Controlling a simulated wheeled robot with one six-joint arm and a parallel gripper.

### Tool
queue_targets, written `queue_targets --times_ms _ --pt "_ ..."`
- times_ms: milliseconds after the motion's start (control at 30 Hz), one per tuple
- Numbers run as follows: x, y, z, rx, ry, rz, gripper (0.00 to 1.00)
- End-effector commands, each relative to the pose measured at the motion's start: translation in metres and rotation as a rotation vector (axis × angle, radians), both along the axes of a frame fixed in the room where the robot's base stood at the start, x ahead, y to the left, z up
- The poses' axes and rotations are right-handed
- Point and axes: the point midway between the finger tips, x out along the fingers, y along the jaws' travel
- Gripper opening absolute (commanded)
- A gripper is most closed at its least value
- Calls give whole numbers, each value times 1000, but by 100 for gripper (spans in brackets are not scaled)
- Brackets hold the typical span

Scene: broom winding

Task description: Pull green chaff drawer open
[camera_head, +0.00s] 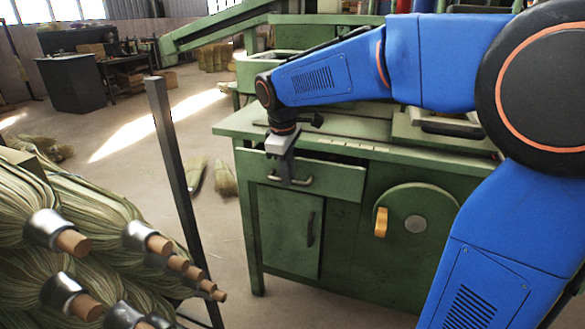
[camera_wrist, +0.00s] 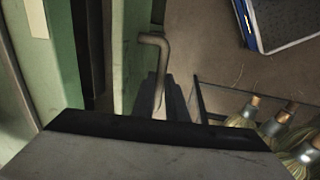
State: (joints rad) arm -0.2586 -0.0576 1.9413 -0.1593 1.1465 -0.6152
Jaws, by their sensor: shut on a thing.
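The green drawer (camera_head: 335,183) is at the top left of the green workbench cabinet, and its front stands a little out from the body, with a dark gap above it. The drawer front also shows edge-on in the wrist view (camera_wrist: 130,50), with a dark gap to its left. Its metal bar handle (camera_head: 305,182) also shows in the wrist view (camera_wrist: 155,41). My gripper (camera_head: 286,181) points down in front of the drawer, shut on the left part of the handle. In the wrist view the dark fingers (camera_wrist: 165,100) lie around the handle bar; their exact contact is partly hidden.
A cabinet door (camera_head: 290,230) is below the drawer, with a round disc and wooden knob (camera_head: 381,222) to the right. A dark upright post (camera_head: 172,160) and bundled brooms (camera_head: 90,235) stand at left. Floor in front of the drawer is clear.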

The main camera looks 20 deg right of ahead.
Motion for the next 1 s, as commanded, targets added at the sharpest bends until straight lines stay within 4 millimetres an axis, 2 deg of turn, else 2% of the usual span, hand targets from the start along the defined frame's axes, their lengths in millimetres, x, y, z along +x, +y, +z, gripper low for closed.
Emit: queue_targets --times_ms 200,500,700,1000 --pt "-48 36 1 2 -2 7 0" --pt "-103 76 1 2 -2 7 0" --pt "-131 96 1 2 -1 4 0" --pt "-153 112 1 1 -1 2 0"
